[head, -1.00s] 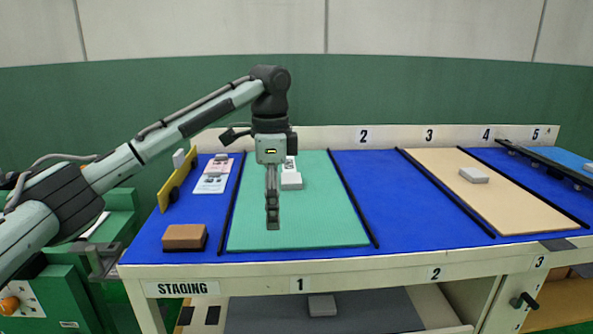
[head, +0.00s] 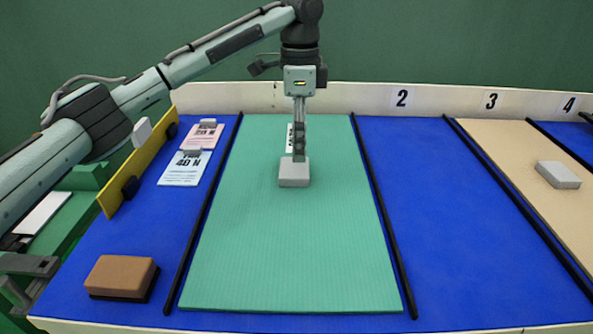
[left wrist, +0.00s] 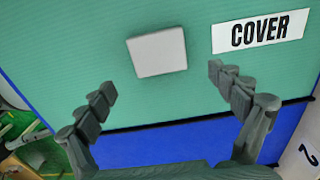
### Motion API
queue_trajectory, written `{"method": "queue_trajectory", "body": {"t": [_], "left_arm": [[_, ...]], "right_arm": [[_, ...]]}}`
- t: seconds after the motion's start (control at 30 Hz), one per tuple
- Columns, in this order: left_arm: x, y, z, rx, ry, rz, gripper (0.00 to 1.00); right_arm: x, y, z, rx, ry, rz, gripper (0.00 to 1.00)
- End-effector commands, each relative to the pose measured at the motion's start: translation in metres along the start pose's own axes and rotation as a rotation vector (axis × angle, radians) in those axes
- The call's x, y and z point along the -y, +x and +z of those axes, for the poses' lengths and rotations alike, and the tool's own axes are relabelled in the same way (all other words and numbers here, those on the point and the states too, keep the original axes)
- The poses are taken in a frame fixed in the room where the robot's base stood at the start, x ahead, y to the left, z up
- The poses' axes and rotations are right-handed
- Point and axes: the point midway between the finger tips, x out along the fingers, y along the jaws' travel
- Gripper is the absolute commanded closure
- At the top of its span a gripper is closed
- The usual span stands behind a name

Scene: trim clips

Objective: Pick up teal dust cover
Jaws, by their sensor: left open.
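The teal dust cover (head: 290,255) lies flat as a ribbed sheet over bay 1, between two black rails. A pale grey block (head: 293,174) sits on it toward the far end, beside a white label. In the left wrist view the cover (left wrist: 60,65) carries the block (left wrist: 157,52) and the label reading "COVER" (left wrist: 259,32). My left gripper (head: 300,158) points down at the block, its fingertips overlapping the block's far edge in the head view. In the left wrist view the gripper (left wrist: 162,80) is open, nothing between its fingers. The exact height gap is unclear. My right gripper is out of view.
Blue bay 2 (head: 440,220) on the right is bare. A tan cover (head: 500,150) with a similar grey block (head: 557,175) lies beyond it. On the left are a brown block (head: 122,276), printed cards (head: 185,168) and a yellow strip (head: 140,170).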

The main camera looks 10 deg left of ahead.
Motion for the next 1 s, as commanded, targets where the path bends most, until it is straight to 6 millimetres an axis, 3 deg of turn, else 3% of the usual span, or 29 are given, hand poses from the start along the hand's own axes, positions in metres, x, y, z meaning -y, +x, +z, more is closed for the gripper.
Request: {"method": "queue_trajectory", "body": {"t": [0.4,0.7,1.0], "left_arm": [[-0.001,0.054,0.011,0.001,0.000,0.001,0.07],[0.000,0.060,0.010,-0.001,0.000,-0.001,0.07],[0.000,0.060,0.010,-0.001,0.000,-0.001,0.43]], "right_arm": [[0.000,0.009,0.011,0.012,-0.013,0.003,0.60],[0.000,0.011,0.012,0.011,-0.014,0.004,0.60],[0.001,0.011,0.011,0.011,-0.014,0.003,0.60]]}}
